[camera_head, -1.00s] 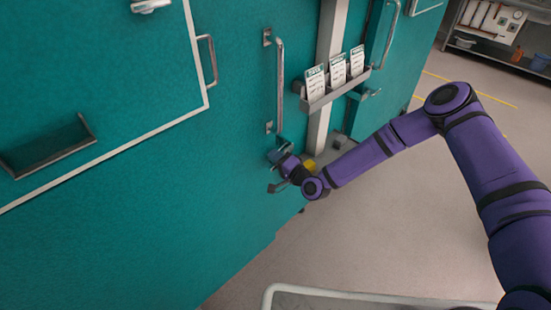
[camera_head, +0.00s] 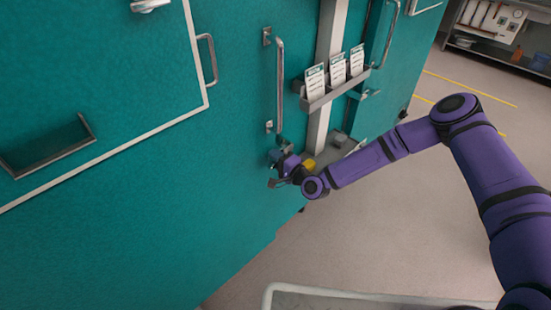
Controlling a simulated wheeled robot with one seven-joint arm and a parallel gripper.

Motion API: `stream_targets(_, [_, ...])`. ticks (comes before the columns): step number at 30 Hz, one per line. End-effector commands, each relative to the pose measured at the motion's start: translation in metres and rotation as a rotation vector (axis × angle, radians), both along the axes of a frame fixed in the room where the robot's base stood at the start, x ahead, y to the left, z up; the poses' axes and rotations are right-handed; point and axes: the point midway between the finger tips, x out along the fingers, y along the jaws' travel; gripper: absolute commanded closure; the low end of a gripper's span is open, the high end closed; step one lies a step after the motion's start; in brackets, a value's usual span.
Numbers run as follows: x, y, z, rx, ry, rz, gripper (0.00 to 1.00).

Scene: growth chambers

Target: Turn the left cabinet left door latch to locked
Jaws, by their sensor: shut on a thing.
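The left cabinet's left door (camera_head: 235,180) is a large teal panel with a long vertical metal handle (camera_head: 280,85). The latch (camera_head: 274,156) is small and grey and sits just below that handle, partly hidden by my wrist. My gripper (camera_head: 277,182) is at the latch, against the door's right side, shut on a small grey part that appears to be the latch lever. The fingertips are small in this view, and the latch's exact angle is hard to read.
A metal rack (camera_head: 335,88) with several white cards is fixed on the post right of the door. A yellow part (camera_head: 309,164) lies behind my wrist. A grey tray rim (camera_head: 380,297) is at the bottom. Open floor (camera_head: 400,220) lies to the right.

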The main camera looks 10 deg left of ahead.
Motion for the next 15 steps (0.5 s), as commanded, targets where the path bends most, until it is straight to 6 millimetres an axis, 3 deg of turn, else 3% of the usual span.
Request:
stream_targets(1, [0.0001, -0.0003, -0.0006, 0.000, 0.001, -0.001, 0.70])
stream_targets(3, [0.0001, -0.0003, -0.0005, -0.001, 0.001, -0.001, 0.57])
stream_targets(15, [-0.0047, -0.0075, -0.0005, -0.001, 0.001, -0.001, 0.57])
